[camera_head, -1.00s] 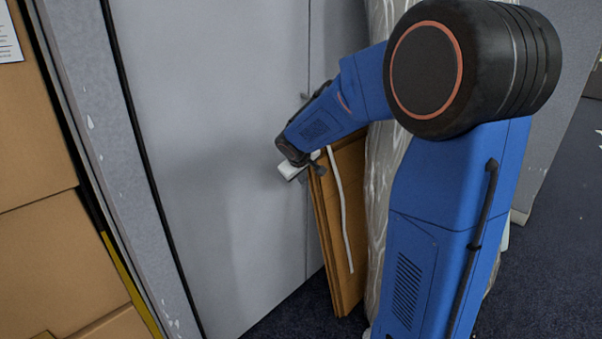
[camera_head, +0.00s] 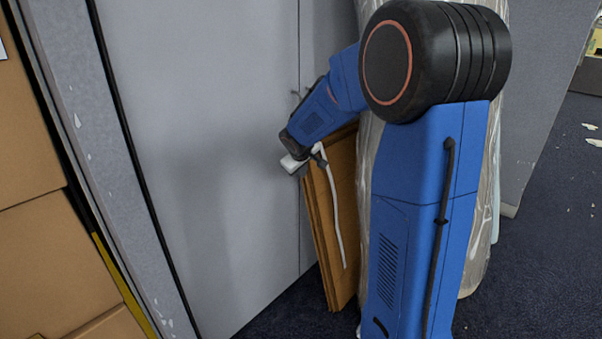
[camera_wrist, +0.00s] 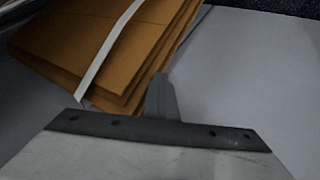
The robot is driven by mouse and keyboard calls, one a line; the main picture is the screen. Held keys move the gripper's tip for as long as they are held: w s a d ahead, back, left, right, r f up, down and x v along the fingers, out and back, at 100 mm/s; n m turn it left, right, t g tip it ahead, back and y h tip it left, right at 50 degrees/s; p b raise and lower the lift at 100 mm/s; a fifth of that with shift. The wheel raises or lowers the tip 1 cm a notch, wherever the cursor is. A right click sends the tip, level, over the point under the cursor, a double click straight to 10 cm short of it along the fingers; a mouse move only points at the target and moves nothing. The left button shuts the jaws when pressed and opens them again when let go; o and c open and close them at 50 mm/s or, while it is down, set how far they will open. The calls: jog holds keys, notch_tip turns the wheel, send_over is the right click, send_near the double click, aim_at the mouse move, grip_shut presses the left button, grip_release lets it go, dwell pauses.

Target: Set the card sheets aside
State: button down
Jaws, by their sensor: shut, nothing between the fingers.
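The card sheets (camera_head: 335,215) are a stack of brown cardboard panels standing on edge, leaning by the grey door. A white strip runs down their face. My gripper (camera_head: 318,152) is at their upper edge, its fingers together with nothing held. In the wrist view the closed fingers (camera_wrist: 161,97) point towards the near corner of the sheets (camera_wrist: 135,55), very close beside it. I cannot tell whether they touch. The sheets' far end is cut off by the frame edge in the wrist view.
A large grey door panel (camera_head: 200,150) fills the left and middle. Stacked cardboard boxes (camera_head: 40,240) stand at far left. A plastic-wrapped item (camera_head: 480,235) stands behind my arm. Dark carpet (camera_head: 545,250) is open at right, with pale scraps (camera_head: 592,135).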

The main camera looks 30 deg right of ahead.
jog(key=w+d, duration=0.1)
jog(key=d, duration=0.2)
jog(key=w+d, duration=0.1)
jog(key=d, duration=0.1)
jog(key=w+d, duration=0.1)
jog(key=d, duration=0.2)
jog(key=shift+w+d, duration=0.1)
jog(key=shift+d, duration=0.2)
